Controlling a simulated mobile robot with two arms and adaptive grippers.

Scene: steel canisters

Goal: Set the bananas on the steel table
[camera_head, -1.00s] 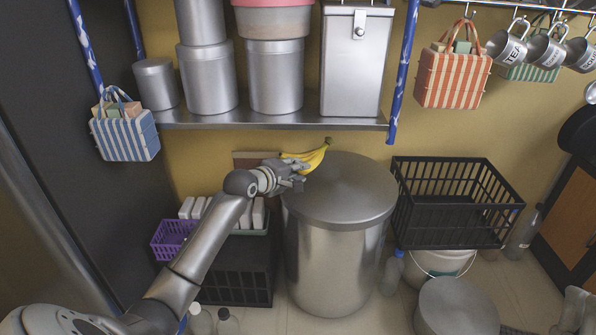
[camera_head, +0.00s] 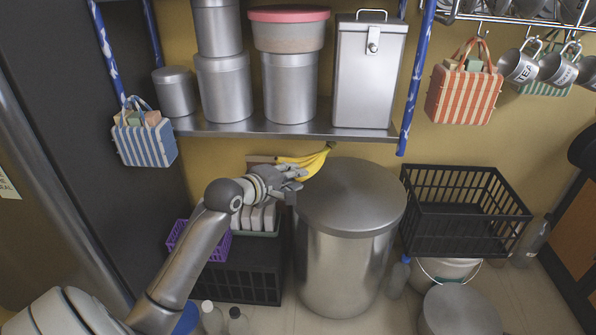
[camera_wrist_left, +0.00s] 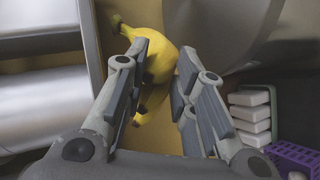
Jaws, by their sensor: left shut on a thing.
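The yellow bananas (camera_head: 313,161) are held in my left gripper (camera_head: 289,178), in front of the wall and just left of the big steel canister's lid. In the left wrist view the bananas (camera_wrist_left: 160,66) lie between the two fingers (camera_wrist_left: 157,88), stem toward the upper left. The gripper is shut on them, and the fingers hide part of the bunch. The steel shelf (camera_head: 285,130) is above the bananas and apart from them. I cannot make out a separate steel table. My right gripper is out of view.
The big steel canister (camera_head: 350,250) stands just right of the gripper, its lid bare. Steel tins (camera_head: 223,90) and a lidded box (camera_head: 368,85) crowd the shelf. A black crate (camera_head: 465,225) is at right, a purple basket (camera_head: 190,245) at left. A striped bag (camera_head: 145,145) hangs at the shelf's left.

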